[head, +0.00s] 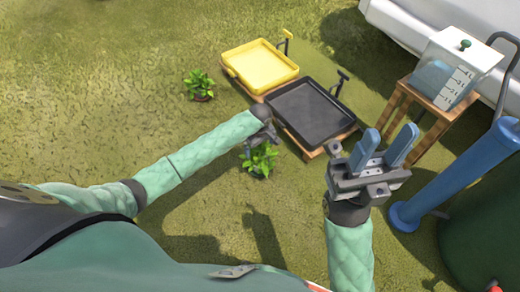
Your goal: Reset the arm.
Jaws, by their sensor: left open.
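My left arm comes in from the left, and its gripper (268,136) is over the grass by the front left edge of the black tray. It is small and seen at a steep angle; it is open, and I see nothing held in it. My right gripper (384,150) is at the centre right with its two blue fingers pointing up and apart. It is open and empty, in front of the wooden stool's lower left side in the picture.
A yellow tray (262,68) and a black tray (309,111) rest on wooden bases. Potted plants stand on the grass, one left (199,85) and one below my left gripper (260,160). A clear, green-knobbed container (455,66) stands on a wooden stool (432,103). A blue cylinder (460,177) is at right.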

